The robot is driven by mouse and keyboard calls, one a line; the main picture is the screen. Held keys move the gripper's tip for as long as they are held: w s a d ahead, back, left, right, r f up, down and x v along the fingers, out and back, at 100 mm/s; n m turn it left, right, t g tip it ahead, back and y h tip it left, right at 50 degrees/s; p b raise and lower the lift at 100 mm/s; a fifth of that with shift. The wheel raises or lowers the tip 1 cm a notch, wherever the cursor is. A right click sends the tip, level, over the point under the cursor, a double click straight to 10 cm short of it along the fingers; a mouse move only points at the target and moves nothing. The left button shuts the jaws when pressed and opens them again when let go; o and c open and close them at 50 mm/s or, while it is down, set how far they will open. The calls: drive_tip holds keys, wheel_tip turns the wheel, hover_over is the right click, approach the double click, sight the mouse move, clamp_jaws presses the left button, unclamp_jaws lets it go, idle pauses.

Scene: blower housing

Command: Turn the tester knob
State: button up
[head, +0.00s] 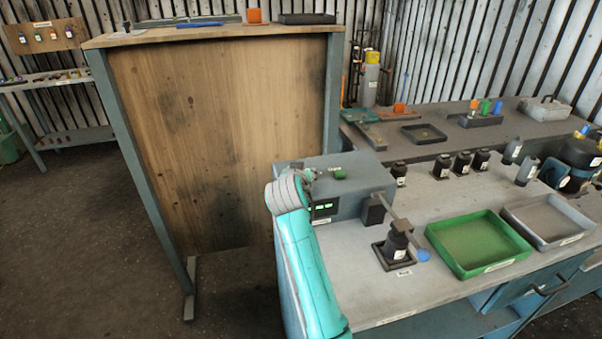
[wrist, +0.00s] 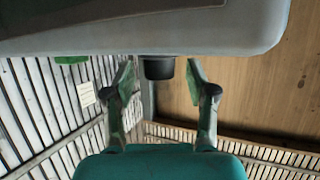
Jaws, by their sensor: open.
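The tester is a grey box (head: 350,180) with a lit green display (head: 325,208), at the near left end of the bench in the head view. My gripper (head: 309,175) is at the box's left side there, small and partly hidden by my wrist. In the wrist view my gripper (wrist: 162,88) is open, one finger on each side of a short black round part (wrist: 159,68), apparently the tester knob. Gaps show between it and both fingers; contact is not visible. The knob cannot be made out in the head view.
A green tray (head: 474,243) and a grey tray (head: 550,220) lie farther right. A tall wooden panel (head: 215,140) stands behind.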

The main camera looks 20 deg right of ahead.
drive_tip(key=shift+s, duration=0.1)
drive_tip(key=v, duration=1.1)
drive_tip(key=shift+s+a, duration=0.2)
drive_tip(key=shift+s, duration=0.15)
drive_tip(key=shift+r, duration=0.1)
